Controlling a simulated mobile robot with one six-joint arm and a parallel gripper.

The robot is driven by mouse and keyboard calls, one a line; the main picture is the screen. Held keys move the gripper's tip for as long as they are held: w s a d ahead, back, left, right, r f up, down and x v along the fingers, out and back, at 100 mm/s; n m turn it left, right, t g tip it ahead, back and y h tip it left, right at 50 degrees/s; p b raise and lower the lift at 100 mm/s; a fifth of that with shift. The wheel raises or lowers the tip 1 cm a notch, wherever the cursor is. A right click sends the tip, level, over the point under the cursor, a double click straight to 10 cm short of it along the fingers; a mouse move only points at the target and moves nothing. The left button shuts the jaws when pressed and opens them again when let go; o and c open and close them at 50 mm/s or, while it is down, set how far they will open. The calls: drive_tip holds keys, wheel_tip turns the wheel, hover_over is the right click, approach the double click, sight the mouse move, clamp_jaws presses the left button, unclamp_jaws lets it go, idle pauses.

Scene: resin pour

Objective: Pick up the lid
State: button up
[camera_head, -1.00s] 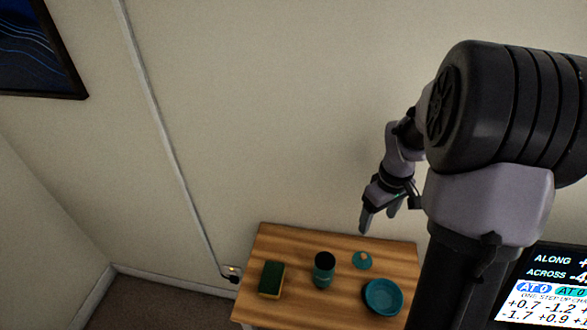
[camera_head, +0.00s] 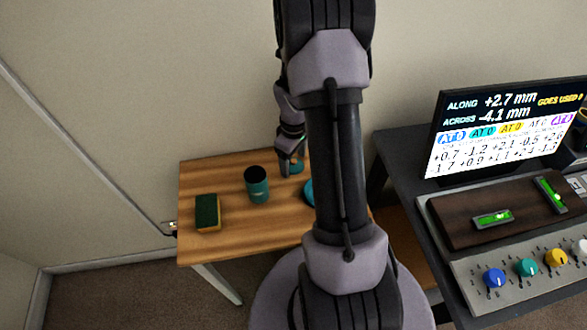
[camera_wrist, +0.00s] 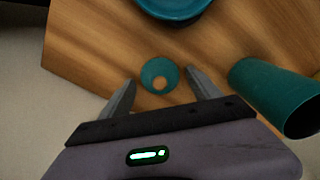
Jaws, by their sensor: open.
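The lid is a small round teal disc with a tan centre spot. In the wrist view the lid (camera_wrist: 147,70) lies on the wooden table, just ahead of and between the two fingertips. In the head view the lid (camera_head: 296,168) shows partly behind my gripper (camera_head: 291,160). My gripper (camera_wrist: 158,88) is open and empty, its fingers spread on either side of the lid's near edge. I cannot tell the exact height of the fingertips above the table.
A teal cup (camera_head: 257,185) stands left of the lid; in the wrist view the cup (camera_wrist: 272,95) is close to the right finger. A teal bowl (camera_wrist: 175,8) lies beyond. A sponge (camera_head: 207,212) sits at left on the table (camera_head: 230,240). A control desk (camera_head: 405,145) with a screen stands right.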

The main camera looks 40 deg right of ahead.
drive_tip(key=c, duration=1.5)
drive_tip(key=shift+o, duration=0.2)
drive_tip(key=shift+c, duration=0.2)
